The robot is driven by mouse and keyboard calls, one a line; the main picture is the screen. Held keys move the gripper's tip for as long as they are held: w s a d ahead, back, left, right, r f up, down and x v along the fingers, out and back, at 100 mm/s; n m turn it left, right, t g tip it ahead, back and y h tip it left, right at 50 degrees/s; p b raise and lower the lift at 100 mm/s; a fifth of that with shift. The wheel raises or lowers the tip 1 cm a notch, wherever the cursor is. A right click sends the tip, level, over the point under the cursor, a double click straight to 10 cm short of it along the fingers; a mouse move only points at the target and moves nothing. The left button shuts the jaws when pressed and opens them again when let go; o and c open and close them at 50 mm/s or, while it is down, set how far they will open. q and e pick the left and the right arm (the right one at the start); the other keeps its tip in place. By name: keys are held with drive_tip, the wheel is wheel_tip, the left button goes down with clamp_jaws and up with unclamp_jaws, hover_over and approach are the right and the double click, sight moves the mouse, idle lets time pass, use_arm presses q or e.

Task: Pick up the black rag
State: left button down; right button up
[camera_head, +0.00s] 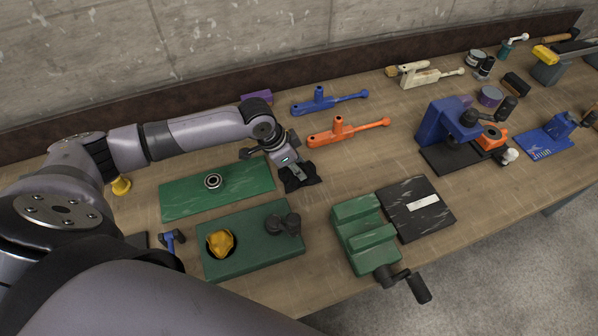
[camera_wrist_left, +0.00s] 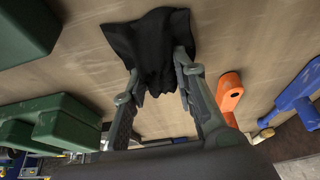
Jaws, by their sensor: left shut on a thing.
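The black rag (camera_wrist_left: 150,45) is a dark, crumpled cloth on or just above the wooden bench. In the head view the rag (camera_head: 301,181) shows just below my left gripper (camera_head: 290,172). In the left wrist view my left gripper (camera_wrist_left: 158,70) has its two fingers on either side of a bunched fold of the rag and is shut on it. I cannot tell whether the rag is clear of the bench. My right gripper is not in view.
A green mat (camera_head: 240,196) with a metal ring lies left of the gripper. A green box (camera_head: 250,258) and a green vise (camera_head: 362,236) stand in front. Orange (camera_head: 345,130) and blue (camera_head: 325,102) tools lie behind. Bare bench shows between the rag and the vise.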

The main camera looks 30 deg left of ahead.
use_arm(q)
drive_tip(key=shift+r, duration=0.1)
wheel_tip(320, 180, up, 20)
drive_tip(key=b, duration=0.2)
drive_tip(key=shift+b, duration=0.3)
drive_tip(key=c, duration=1.8)
unclamp_jaws()
drive_tip(key=c, duration=0.5)
